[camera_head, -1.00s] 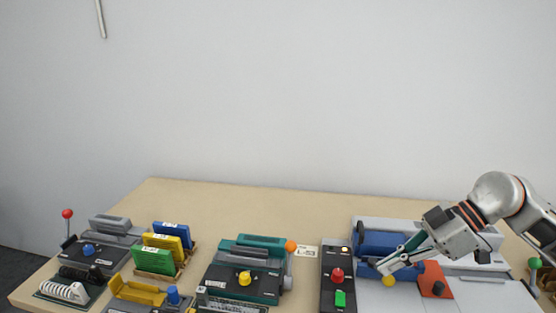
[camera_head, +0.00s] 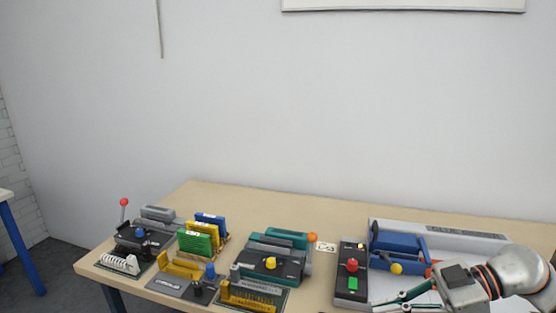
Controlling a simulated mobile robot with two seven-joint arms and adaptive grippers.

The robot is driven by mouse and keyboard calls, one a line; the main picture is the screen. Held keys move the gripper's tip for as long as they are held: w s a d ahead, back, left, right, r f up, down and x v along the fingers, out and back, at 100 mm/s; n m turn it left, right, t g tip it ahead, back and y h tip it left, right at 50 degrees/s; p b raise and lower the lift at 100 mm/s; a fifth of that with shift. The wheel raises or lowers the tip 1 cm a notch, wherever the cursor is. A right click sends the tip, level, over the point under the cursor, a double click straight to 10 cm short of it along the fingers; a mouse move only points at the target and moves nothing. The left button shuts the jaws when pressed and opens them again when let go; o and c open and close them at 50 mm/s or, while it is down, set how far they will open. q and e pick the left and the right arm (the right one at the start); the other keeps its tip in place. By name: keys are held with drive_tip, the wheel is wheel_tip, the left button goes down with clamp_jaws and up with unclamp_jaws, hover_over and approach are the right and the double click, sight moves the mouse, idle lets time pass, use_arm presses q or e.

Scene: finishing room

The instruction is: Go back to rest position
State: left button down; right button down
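My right gripper (camera_head: 402,300) is low at the right of the head view, in front of the blue clamp device (camera_head: 397,245) on its pale grey base. Its thin fingers point left and look spread, with nothing seen between them. The lower finger is partly cut off by the bottom edge of the picture. My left gripper is not in the picture.
The wooden table (camera_head: 230,200) carries a black control box (camera_head: 351,275) with red and green buttons, a teal machine (camera_head: 275,256), green, yellow and blue blocks (camera_head: 203,236) in a rack, and a black device (camera_head: 143,236) with a red-knobbed lever. The table's back strip is clear.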

drive_tip(key=a+m+t+y, duration=0.2)
drive_tip(key=a+t+y, duration=0.3)
drive_tip(key=a+t, duration=0.15)
drive_tip(key=s+d+f+m+t+h, duration=0.1)
drive_tip(key=d+f+m+t+h, duration=0.3)
drive_tip(key=f+h, duration=0.5)
drive_tip(key=s+d+f+m+t+h, duration=0.1)
drive_tip(key=d+f+m+t+h, duration=0.2)
drive_tip(key=f+m, duration=0.65)
drive_tip(key=s+f+n+g+h, duration=0.1)
drive_tip(key=s+f+g, duration=0.1)
drive_tip(key=s+f, duration=0.3)
drive_tip(key=s+a+f+n+g+h, duration=0.1)
drive_tip(key=s+f, duration=0.4)
drive_tip(key=f, duration=0.5)
drive_tip(key=shift+s+a+g+h, duration=0.25)
drive_tip(key=shift+g+h, duration=0.25)
drive_tip(key=shift+g, duration=0.25)
